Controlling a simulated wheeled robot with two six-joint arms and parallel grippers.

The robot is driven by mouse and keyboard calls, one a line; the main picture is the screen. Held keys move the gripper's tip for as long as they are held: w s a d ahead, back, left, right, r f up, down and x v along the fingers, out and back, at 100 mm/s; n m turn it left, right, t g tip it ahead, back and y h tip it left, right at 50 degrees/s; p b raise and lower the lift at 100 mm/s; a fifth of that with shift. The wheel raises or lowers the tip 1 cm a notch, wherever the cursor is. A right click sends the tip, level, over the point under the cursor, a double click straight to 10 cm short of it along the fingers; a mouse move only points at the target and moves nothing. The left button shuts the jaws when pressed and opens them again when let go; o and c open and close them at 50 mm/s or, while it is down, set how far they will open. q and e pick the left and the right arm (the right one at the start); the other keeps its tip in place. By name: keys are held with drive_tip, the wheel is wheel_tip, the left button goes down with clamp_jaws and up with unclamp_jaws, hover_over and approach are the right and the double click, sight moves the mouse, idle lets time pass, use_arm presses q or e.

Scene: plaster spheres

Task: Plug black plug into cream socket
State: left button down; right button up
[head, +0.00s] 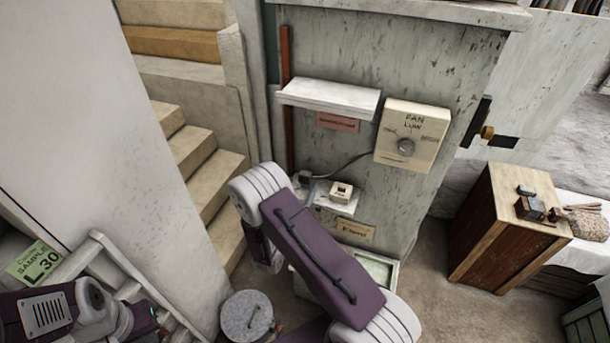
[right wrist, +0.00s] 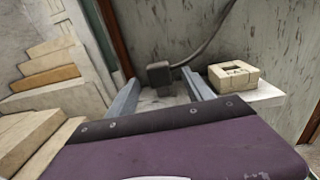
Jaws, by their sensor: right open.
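The black plug (head: 305,177) is at the left end of a small white shelf, with a dark cable running from it to the fan box. The cream socket (head: 341,191), a small block with a dark opening on top, sits on the shelf to its right. Both show in the right wrist view, the plug (right wrist: 160,73) and the socket (right wrist: 233,75). My right gripper (right wrist: 156,84) is open, its two grey fingers apart on either side of the plug in that picture; I cannot tell whether they touch it. In the head view my right arm hides most of this gripper.
The cream fan box (head: 412,135) with a knob hangs on the grey panel. A white ledge (head: 330,97) juts out above the shelf. Stairs (head: 190,150) rise at the left. A wooden cabinet (head: 500,235) stands at the right, and a round lidded can (head: 247,315) below.

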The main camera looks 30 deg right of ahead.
sight(304, 179)
drive_tip(key=x, duration=0.2)
drive_tip(key=p, duration=0.1)
drive_tip(key=shift+w+d+r, duration=0.25)
drive_tip(key=shift+w, duration=0.05)
drive_tip(key=shift+w+d+f, duration=0.25)
drive_tip(key=shift+w+d, duration=0.1)
drive_tip(key=shift+s+a+r, duration=0.1)
drive_tip(key=shift+a, duration=0.05)
clamp_jaws()
